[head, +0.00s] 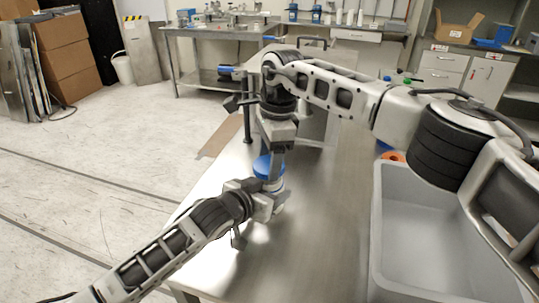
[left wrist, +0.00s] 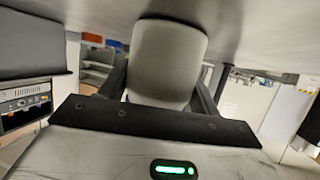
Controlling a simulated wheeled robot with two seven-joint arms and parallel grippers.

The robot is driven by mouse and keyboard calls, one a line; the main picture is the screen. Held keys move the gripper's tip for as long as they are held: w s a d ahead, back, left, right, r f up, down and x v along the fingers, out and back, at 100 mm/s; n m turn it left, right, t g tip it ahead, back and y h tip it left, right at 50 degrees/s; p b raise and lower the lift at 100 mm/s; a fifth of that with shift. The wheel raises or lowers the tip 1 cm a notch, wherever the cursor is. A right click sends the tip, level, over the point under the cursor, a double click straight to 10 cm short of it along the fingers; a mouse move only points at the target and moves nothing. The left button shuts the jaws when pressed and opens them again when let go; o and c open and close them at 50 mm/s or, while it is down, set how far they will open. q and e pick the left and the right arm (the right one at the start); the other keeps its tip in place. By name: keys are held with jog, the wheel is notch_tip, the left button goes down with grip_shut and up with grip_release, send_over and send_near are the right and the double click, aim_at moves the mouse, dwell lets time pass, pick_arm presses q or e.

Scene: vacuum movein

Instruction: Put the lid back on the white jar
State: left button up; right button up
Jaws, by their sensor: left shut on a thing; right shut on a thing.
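The white jar (head: 275,186) is near the left edge of the metal table, mostly hidden in the head view. My left gripper (head: 268,203) is shut around its side. In the left wrist view the jar (left wrist: 168,60) is a plain pale cylinder between the two fingers. The blue lid (head: 264,168) is directly above the jar, roughly level. My right gripper (head: 276,155) comes down from above and is shut on the lid. Whether the lid touches the jar's rim or sits slightly above it, I cannot tell.
A large grey tub (head: 425,240) stands at the right of the table (head: 320,230). An orange ring-shaped thing (head: 393,157) lies behind it. The table between the jar and the tub is clear. The table's left edge is close to the jar.

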jog(key=shift+f, duration=0.85)
jog(key=shift+f, duration=0.6)
pick_arm(q)
grip_shut()
pick_arm(e)
jog(key=o, duration=0.9)
jog(key=shift+r, duration=2.3)
jog(key=shift+c, duration=0.2)
